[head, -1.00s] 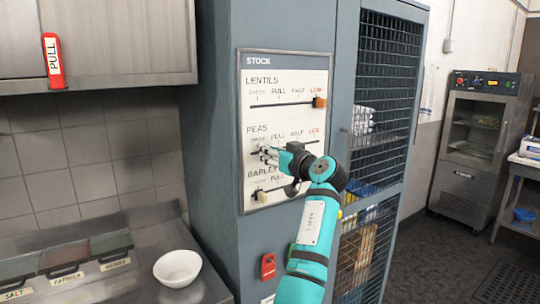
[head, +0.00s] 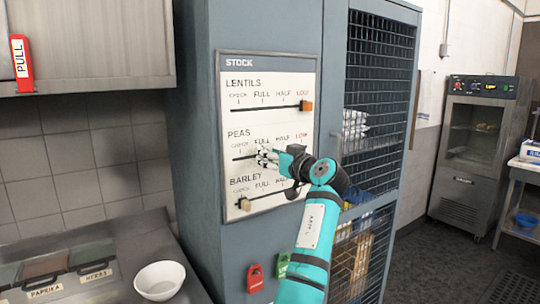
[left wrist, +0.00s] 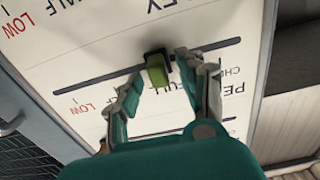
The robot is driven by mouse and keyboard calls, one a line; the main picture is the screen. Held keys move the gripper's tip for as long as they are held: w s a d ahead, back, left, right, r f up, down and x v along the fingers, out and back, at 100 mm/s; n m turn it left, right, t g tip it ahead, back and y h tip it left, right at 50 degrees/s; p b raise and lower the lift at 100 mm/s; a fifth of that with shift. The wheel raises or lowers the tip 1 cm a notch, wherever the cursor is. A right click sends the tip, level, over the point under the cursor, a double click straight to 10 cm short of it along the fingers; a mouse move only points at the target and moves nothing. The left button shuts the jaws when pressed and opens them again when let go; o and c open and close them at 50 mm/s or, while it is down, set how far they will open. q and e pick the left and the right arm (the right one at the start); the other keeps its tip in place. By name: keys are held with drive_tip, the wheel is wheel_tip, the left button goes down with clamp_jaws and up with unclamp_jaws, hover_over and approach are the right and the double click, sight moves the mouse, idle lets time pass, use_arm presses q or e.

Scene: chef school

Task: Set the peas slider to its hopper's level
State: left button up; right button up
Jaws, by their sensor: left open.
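The white STOCK board (head: 265,215) is on the blue-grey cabinet, with rows for lentils, peas and barley marked CHECK, FULL, HALF and LOW. My left gripper (head: 264,157) is at the peas row, near the FULL mark, and hides the peas knob in the head view. In the left wrist view, upside down, the green peas slider knob (left wrist: 157,68) sits on its slot close to FULL. My left gripper (left wrist: 155,80) is open there, its fingers on either side of the knob; contact is unclear. No peas hopper can be made out. My right gripper is not in view.
The lentils knob (head: 306,105) is at LOW and the barley knob (head: 243,204) at CHECK. A mesh-door cabinet (head: 378,90) stands right of the board. A white bowl (head: 160,281) stands on the counter.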

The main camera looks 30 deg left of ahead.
use_arm(q)
drive_tip(key=v, duration=1.2)
drive_tip(key=shift+w+f, duration=0.1)
